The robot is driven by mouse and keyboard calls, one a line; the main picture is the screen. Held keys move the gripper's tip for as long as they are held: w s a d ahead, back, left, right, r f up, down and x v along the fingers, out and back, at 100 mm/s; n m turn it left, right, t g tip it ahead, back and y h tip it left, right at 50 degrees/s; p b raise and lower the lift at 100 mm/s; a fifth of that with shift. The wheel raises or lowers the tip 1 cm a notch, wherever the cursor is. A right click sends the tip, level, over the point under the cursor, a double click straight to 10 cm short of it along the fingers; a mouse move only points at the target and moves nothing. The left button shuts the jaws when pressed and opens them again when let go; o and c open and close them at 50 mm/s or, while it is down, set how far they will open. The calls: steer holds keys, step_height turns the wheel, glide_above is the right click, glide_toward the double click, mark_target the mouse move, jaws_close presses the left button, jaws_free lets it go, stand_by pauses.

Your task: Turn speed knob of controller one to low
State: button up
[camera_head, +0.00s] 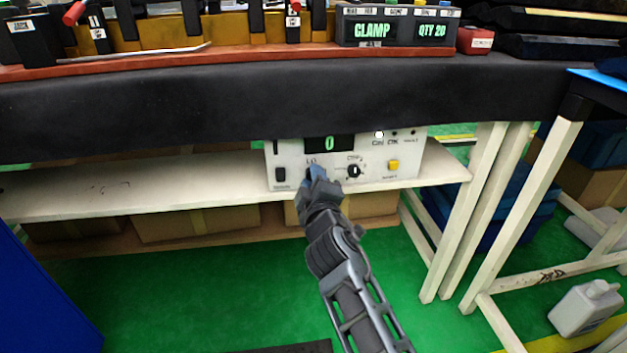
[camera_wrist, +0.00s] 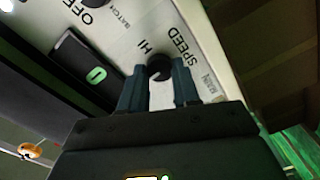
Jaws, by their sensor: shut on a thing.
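The controller (camera_head: 374,182) is a white box on the shelf under the bench, with a dark display (camera_head: 329,144) reading a green 0. My gripper (camera_head: 317,172) reaches its front panel at the lower left of the middle. In the wrist view my gripper (camera_wrist: 158,80) has its two fingers on either side of the black speed knob (camera_wrist: 159,66), shut on it. The words SPEED and HI are printed by this knob; its pointer mark cannot be made out. In the head view my gripper hides the knob.
A second black knob (camera_head: 354,171) and a yellow button (camera_head: 393,165) are right of my gripper on the panel. A black switch (camera_head: 280,174) is to the left. The bench's dark front edge (camera_head: 200,116) overhangs the controller. White table legs (camera_head: 460,210) stand to the right.

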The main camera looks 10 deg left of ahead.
steer(key=o, duration=1.1)
steer(key=shift+c, duration=0.2)
steer(key=p+v, duration=0.2)
steer(key=v, duration=0.6)
steer(key=shift+w, duration=0.1)
